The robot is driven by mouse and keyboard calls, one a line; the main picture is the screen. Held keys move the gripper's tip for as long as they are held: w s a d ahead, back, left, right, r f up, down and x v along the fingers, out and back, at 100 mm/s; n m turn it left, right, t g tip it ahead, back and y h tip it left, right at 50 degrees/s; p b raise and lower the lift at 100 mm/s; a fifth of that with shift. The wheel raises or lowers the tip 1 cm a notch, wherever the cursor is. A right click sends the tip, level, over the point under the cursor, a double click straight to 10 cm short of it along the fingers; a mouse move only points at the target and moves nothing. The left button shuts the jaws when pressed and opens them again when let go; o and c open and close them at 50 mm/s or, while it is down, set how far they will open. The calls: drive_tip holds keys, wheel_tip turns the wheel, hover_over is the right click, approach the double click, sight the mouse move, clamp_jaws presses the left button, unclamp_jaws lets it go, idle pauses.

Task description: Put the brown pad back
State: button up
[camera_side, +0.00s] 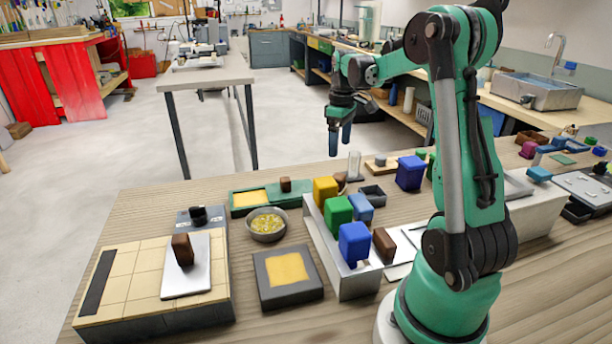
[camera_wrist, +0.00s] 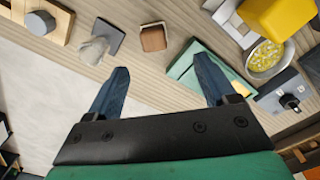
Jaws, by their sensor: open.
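My gripper (camera_side: 340,142) is open and empty, pointing down above the far side of the bench. Its fingers also show apart in the wrist view (camera_wrist: 155,95). Several brown pieces are in view, and I cannot tell which is the brown pad. One brown block (camera_wrist: 153,38) is on the bench beyond my fingers, apart from them; it seems to be the brown piece partly hidden behind the yellow block (camera_side: 340,183). Another brown block (camera_side: 182,250) stands on a silver plate. A smaller one (camera_side: 285,185) is at the green tray (camera_side: 240,211). Another (camera_side: 384,245) is beside the white rack (camera_side: 358,288).
The rack holds yellow (camera_side: 325,190), green (camera_side: 337,212) and blue (camera_side: 354,243) blocks. A bowl of yellow bits (camera_side: 266,224) and a dark tray with a yellow inset (camera_side: 287,278) are left of it.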

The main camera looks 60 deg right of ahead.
drive_tip(key=w+a+r+t+h, duration=0.1)
drive_tip(key=w+a+r+t, duration=0.1)
drive_tip(key=a, duration=0.5)
drive_tip(key=w+a+r+t, duration=0.1)
drive_tip(key=a+r, duration=0.1)
drive_tip(key=a, duration=0.5)
drive_tip(key=s+a+f+t, duration=0.1)
drive_tip(key=a+t, duration=0.1)
drive_tip(key=a, duration=0.5)
drive_tip(key=s+a+f+t+y, duration=0.1)
drive_tip(key=s+a+t, duration=0.1)
drive_tip(key=a, duration=0.4)
drive_tip(key=shift+s+a, duration=0.15)
drive_tip(key=shift+a, duration=0.2)
